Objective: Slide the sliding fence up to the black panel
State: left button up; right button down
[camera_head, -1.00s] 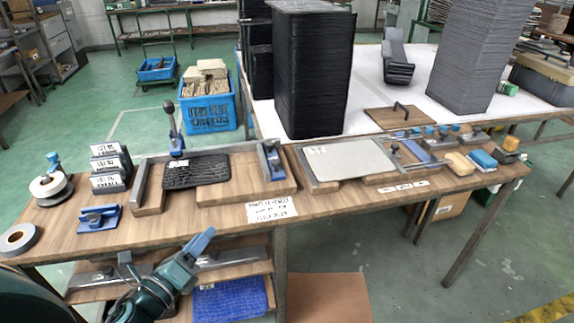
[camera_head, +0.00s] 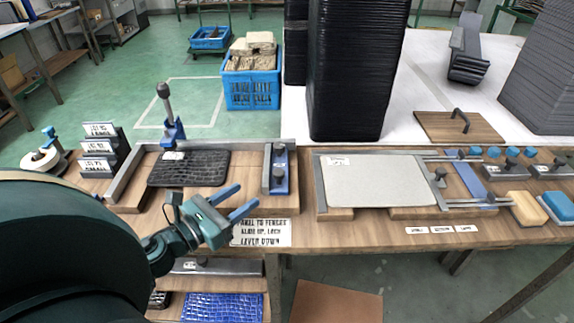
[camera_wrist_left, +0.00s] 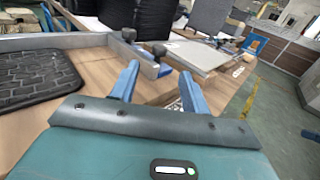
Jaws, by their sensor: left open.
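The black panel (camera_head: 188,169) lies flat in the left wooden jig, near its left metal fence; the left wrist view shows it at the left (camera_wrist_left: 38,80). The sliding fence (camera_head: 279,168), a grey bar with blue parts and a dark knob, stands at the jig's right side, with bare wood between it and the panel. In the left wrist view the fence (camera_wrist_left: 148,62) shows beyond the fingers, partly hidden. My left gripper (camera_head: 248,195) is open and empty, in front of the fence and to its left. Its blue fingers (camera_wrist_left: 160,72) point toward the fence area. My right gripper is not in view.
A lever clamp with a dark knob (camera_head: 168,115) stands behind the panel. A label card (camera_head: 262,233) lies at the table's front edge. A second jig with a light grey panel (camera_head: 380,181) is to the right. Tall black stacks (camera_head: 357,70) stand behind.

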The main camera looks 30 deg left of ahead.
aim_at(274, 175)
pick_arm(q)
jog(key=p+x, duration=0.2)
jog(key=x, duration=1)
jog(key=shift+r+p, duration=0.1)
jog(key=shift+p, duration=0.25)
jog(key=shift+c, duration=0.5)
grip_shut()
jog(key=shift+a, duration=0.1)
